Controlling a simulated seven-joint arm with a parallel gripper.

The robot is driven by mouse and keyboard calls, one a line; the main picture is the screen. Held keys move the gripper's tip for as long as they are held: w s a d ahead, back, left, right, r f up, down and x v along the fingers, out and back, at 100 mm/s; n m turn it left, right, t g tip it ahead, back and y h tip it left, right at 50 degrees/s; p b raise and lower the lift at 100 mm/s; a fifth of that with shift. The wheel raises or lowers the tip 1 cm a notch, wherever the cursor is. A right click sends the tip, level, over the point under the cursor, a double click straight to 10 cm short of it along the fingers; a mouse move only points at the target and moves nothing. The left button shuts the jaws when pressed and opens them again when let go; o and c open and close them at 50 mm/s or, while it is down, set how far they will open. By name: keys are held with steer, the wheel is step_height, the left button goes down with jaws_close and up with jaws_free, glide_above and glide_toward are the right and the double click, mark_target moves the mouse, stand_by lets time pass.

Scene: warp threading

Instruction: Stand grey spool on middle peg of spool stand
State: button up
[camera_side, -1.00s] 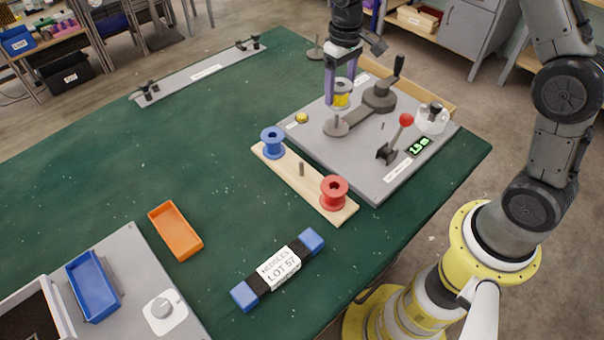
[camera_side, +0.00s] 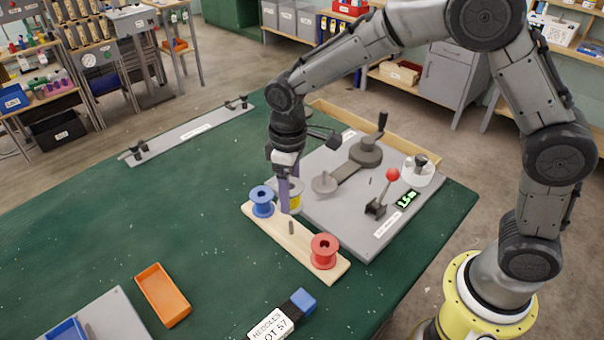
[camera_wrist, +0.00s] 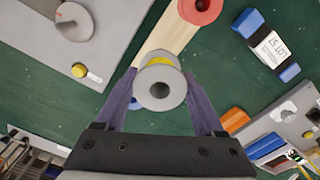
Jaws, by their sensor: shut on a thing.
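The grey spool (camera_side: 296,200), with a yellow band, is in my gripper (camera_side: 288,204). The purple fingers are shut on it from both sides. The wrist view shows its round grey flange and central hole (camera_wrist: 160,88) between the fingers (camera_wrist: 160,100). The wooden spool stand (camera_side: 283,240) carries a blue spool (camera_side: 262,202) at its far end and a red spool (camera_side: 323,251) at its near end. The bare middle peg (camera_side: 291,228) shows just below the held spool in the side view. The spool is off the peg; the exact gap is unclear. In the wrist view, the spool hides the middle peg.
An orange tray (camera_side: 163,295) and the heddles pack (camera_side: 284,318) lie nearer. Green table left of the stand is clear.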

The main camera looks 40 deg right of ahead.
steer(key=shift+f, duration=4)
steer(key=shift+f, duration=0.7)
